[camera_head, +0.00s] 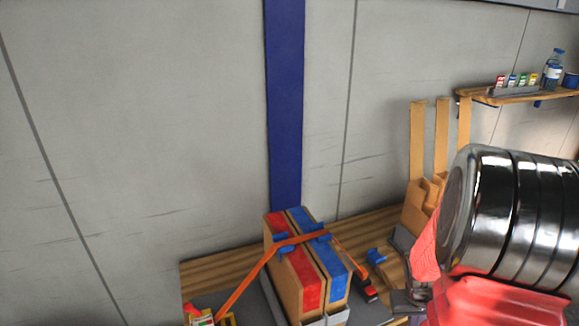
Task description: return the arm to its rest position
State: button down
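A shiny metal cylinder with dark bands (500,215) fills the right side, very close to the camera. Red parts (490,300) show beneath it and at its left edge. I cannot tell for sure whether these belong to my arm. I make out no fingertips of my gripper in this view, so whether it is open or holds something is hidden.
A wooden bench (215,265) stands against the grey wall. On it are boxes with a red top (297,268) and a blue top (328,262), with an orange bar across them. Wooden uprights (417,140) stand right of them. A shelf (520,96) holds bottles and small containers.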

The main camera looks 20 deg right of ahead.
jog(key=a+r+n+t+y, duration=0.1)
jog(key=a+r+n+t, duration=0.1)
jog(key=a+r, duration=1)
jog(key=s+a+r+n+t+y, duration=0.1)
jog(key=a+r+n+t, duration=0.2)
jog(key=a+r, duration=1)
jog(key=a, duration=0.6)
jog(key=shift+a+y, duration=0.3)
jog(key=shift+a, duration=0.1)
jog(key=shift+d, duration=0.15)
